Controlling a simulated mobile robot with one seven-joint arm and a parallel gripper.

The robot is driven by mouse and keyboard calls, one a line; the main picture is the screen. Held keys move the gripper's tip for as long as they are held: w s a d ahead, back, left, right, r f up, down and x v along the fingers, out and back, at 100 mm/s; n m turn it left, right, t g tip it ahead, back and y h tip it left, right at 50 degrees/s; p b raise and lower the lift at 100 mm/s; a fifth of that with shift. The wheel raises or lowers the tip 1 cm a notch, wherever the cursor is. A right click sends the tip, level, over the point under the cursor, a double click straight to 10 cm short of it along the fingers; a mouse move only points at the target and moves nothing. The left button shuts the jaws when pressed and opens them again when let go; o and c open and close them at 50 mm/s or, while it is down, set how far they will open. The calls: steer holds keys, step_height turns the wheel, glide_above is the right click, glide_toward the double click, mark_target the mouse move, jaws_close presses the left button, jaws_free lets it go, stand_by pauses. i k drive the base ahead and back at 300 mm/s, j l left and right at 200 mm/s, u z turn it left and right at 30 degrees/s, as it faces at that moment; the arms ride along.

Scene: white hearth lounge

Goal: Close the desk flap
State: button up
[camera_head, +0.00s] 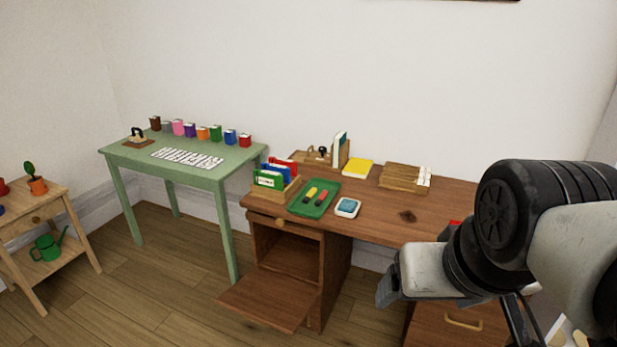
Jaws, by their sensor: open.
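The wooden desk (385,212) stands against the white wall. Its flap (270,301) hangs open below a cubby (289,254) on the desk's left side. The flap lies lowered, roughly flat, jutting out to the front left just above the floor. The cubby behind it looks empty. My gripper (388,289) is open, in front of the desk, to the right of the flap and apart from it in the picture. My arm hides the desk's right end, and the fingertips are only partly clear.
The desktop carries a file box (276,188), a green tray (314,198) and a wooden organizer (405,178). A green table (180,160) stands left of the desk. The floor (180,270) left of the flap is clear.

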mark_target(266, 300)
steer(key=k+l+u, duration=0.1)
steer(key=u, duration=0.2)
steer(key=i+j+u, duration=0.75)
steer(key=j, duration=0.15)
steer(key=k, duration=0.1)
